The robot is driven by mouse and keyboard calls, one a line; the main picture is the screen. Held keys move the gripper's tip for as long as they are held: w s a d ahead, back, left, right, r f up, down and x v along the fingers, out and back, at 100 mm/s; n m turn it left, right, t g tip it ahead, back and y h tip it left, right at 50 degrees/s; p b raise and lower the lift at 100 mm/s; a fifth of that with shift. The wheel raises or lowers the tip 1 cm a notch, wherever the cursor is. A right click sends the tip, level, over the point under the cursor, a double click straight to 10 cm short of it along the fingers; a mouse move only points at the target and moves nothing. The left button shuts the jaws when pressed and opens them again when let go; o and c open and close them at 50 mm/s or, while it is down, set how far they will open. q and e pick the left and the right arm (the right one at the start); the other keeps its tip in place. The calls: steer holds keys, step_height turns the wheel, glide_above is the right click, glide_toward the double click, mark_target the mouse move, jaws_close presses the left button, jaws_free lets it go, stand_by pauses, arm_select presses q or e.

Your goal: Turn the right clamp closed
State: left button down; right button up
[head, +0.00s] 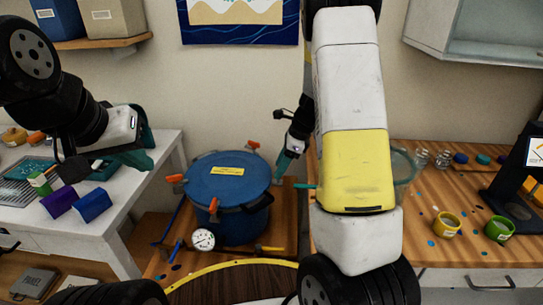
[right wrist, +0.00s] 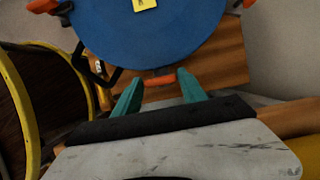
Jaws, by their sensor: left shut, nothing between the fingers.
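A blue round pot with a flat blue lid (head: 228,178) stands on a wooden surface; its lid also shows in the right wrist view (right wrist: 150,35). Orange clamps sit around its rim. The right clamp (head: 278,172) is beside my right gripper (head: 293,172). In the right wrist view, this clamp's orange handle (right wrist: 160,80) lies crosswise just beyond and between my two teal fingertips (right wrist: 160,88). The right gripper is open, and I cannot tell whether it touches the clamp. My left gripper (head: 146,160) is shut and empty, left of the pot.
A front clamp (head: 213,206), a left clamp (head: 175,179) and a back clamp (head: 253,145) ring the lid. A gauge (head: 203,239) stands in front of the pot. A dark pot handle (right wrist: 95,72) is left of the right fingers. Cups (head: 447,224) stand on the right bench.

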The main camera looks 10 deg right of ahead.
steer(key=c, duration=0.8)
steer(key=shift+w+n, duration=0.1)
steer(key=shift+n, duration=0.3)
steer(key=n+g, duration=0.1)
steer(key=n, duration=0.3)
steer(key=shift+w+g, duration=0.1)
steer(key=shift+g, duration=0.3)
steer(key=n, duration=0.2)
steer(key=n+g, duration=0.1)
steer(key=n, duration=0.1)
steer(key=shift+w+g, duration=0.1)
steer(key=shift+g, duration=0.2)
steer(key=n+g+h, duration=0.1)
steer(key=n, duration=0.3)
steer(key=shift+w+a, duration=0.1)
steer(key=n+h, duration=0.1)
steer(key=n, duration=0.1)
steer(key=n+g+h, duration=0.1)
steer(key=n, duration=0.2)
steer(key=shift+a, duration=0.1)
